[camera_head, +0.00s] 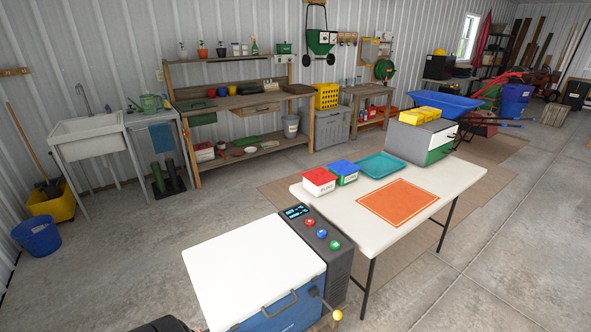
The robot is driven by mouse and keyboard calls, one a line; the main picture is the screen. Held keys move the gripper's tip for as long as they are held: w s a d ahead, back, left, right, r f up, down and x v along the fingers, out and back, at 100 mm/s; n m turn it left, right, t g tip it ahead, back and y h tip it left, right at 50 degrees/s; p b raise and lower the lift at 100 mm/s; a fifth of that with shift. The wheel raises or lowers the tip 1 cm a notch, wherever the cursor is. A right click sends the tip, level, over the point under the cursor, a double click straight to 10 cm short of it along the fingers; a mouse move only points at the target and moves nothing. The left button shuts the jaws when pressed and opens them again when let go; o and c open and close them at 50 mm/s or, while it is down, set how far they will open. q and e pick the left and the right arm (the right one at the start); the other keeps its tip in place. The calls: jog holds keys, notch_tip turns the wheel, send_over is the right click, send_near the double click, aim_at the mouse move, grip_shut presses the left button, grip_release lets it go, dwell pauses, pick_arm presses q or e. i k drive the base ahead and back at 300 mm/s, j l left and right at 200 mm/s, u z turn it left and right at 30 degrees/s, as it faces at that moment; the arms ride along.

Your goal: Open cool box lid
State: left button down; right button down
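The cool box stands at the bottom middle of the head view. Its white lid (250,268) lies flat and looks shut on the blue body (285,315). A handle (281,303) shows on the front side, below the lid's edge. A dark grey end section (330,255) on the right carries a lit display (297,211) and red, blue and green buttons. A yellow ball knob (337,315) sticks out at the front right corner. The lower part of the box is cut off by the picture edge. Neither gripper can be made out; a dark rounded shape at the bottom edge is unclear.
A white folding table (455,178) stands just right of the cool box, with a red box (319,181), a green-and-blue box, a teal tray (380,165) and an orange mat (398,203). Concrete floor is open to the left and at the lower right.

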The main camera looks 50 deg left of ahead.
aim_at(235, 275)
jog(key=u, duration=1.55)
jog(key=k+z, duration=0.35)
jog(key=i+j, duration=0.05)
jog(key=i, duration=0.05)
